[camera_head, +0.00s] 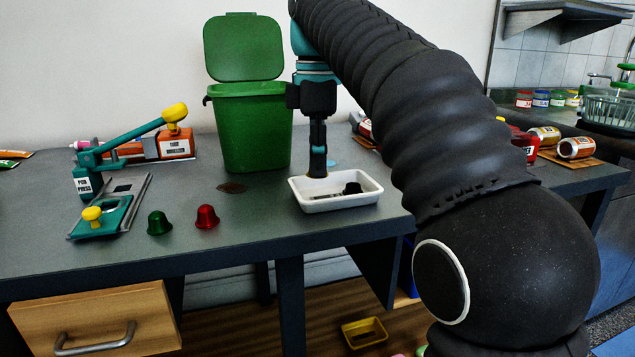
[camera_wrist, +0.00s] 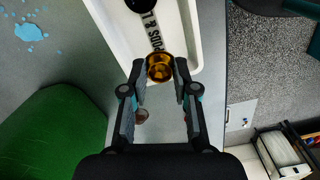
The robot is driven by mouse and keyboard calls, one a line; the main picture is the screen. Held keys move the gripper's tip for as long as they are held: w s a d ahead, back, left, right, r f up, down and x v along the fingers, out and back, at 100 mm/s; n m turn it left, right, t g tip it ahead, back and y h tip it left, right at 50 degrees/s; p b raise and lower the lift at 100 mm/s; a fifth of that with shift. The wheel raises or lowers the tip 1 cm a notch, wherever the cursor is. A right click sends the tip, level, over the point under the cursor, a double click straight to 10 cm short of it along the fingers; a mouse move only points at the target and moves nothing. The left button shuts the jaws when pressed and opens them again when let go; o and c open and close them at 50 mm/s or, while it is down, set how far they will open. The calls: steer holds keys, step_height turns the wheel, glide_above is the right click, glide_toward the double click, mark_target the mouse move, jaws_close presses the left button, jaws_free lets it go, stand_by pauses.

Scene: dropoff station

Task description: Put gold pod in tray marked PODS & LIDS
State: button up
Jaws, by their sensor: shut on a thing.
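The gold pod (camera_wrist: 159,68) sits between the fingertips of my gripper (camera_wrist: 160,73) in the wrist view, and the gripper is shut on it. Behind the pod is the white tray (camera_wrist: 187,22), with a partly covered label reading "PODS & L". In the head view my gripper (camera_head: 317,170) points down at the back-left rim of the tray (camera_head: 335,203). The gold pod is not visible there. A black pod (camera_head: 352,188) lies in the tray, and it also shows at the top of the wrist view (camera_wrist: 141,4). The pod's height above the tray is unclear.
A green bin (camera_head: 250,130) with its lid up stands left of my gripper. A green pod (camera_head: 159,223) and a red pod (camera_head: 207,216) stand on the table (camera_head: 260,225). The pod press (camera_head: 100,200) is further left. Jars (camera_head: 575,148) lie at right.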

mark_target(318, 198)
steer(key=shift+f+b, duration=0.8)
steer(key=shift+f, duration=1.2)
steer(key=shift+f, duration=0.15)
steer(key=o, duration=0.8)
steer(key=shift+w+r+p, duration=0.1)
steer(key=shift+r+p, duration=1.65)
steer(key=shift+r, duration=2.15)
